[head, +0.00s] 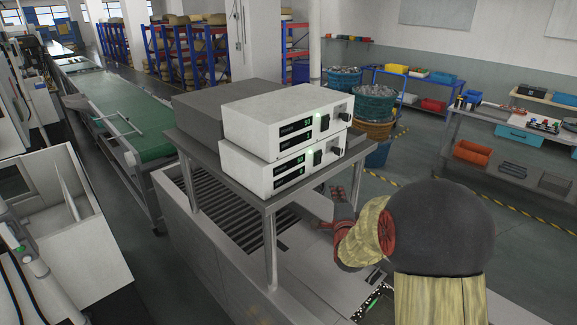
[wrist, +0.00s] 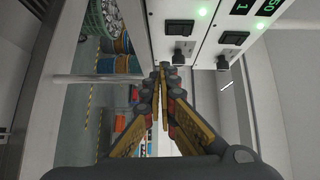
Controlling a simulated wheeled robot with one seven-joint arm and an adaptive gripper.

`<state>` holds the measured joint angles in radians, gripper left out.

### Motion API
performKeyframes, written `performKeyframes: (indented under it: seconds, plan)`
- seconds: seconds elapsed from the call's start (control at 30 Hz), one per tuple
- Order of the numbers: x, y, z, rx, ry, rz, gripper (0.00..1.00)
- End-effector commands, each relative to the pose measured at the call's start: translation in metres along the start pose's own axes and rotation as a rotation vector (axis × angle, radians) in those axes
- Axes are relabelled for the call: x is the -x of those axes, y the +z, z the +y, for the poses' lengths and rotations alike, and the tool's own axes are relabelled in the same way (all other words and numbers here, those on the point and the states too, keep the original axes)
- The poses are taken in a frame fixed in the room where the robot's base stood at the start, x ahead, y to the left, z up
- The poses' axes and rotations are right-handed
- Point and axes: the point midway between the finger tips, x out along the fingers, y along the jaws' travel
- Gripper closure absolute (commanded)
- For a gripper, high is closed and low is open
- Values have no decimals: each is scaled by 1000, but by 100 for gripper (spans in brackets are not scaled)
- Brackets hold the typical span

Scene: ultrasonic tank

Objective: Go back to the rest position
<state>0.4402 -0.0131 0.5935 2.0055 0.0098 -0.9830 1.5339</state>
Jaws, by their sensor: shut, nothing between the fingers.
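My gripper (wrist: 162,72) is in the middle of the wrist view, its orange-and-grey fingers closed together with nothing between them. In the head view my gripper (head: 340,205) is partly seen at the right, beside the stand and lower than the units on it; my arm hides part of it. Two white control units, an upper one (head: 262,110) and a lower one (head: 255,172), sit stacked on the grey stand (head: 195,147). Both have lit green displays, switches and black knobs. In the wrist view their fronts (wrist: 205,45) are close beyond the fingertips; contact cannot be told.
The stand's front leg (head: 270,250) rises near my arm. A tank with a slatted grille (head: 225,210) lies under the stand. A green conveyor (head: 125,120) runs at the left. A workbench (head: 500,130) with bins stands at the right, with open floor before it.

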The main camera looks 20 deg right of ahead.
Motion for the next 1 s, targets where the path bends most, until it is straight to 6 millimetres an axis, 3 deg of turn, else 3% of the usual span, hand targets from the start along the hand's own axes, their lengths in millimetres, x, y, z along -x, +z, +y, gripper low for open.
performKeyframes:
  seconds: [0.27,0.37,0.47,0.5,0.7,0.87,1.0]
  plan:
    - [0,0,8,81,29,-2,100]
    - [3,2,40,213,145,-21,100]
    - [21,3,91,377,324,-76,100]
    - [31,4,109,443,397,-107,100]
    - [101,16,159,764,685,-338,100]
    - [174,37,178,1001,825,-593,100]
    - [248,57,184,1195,876,-842,100]
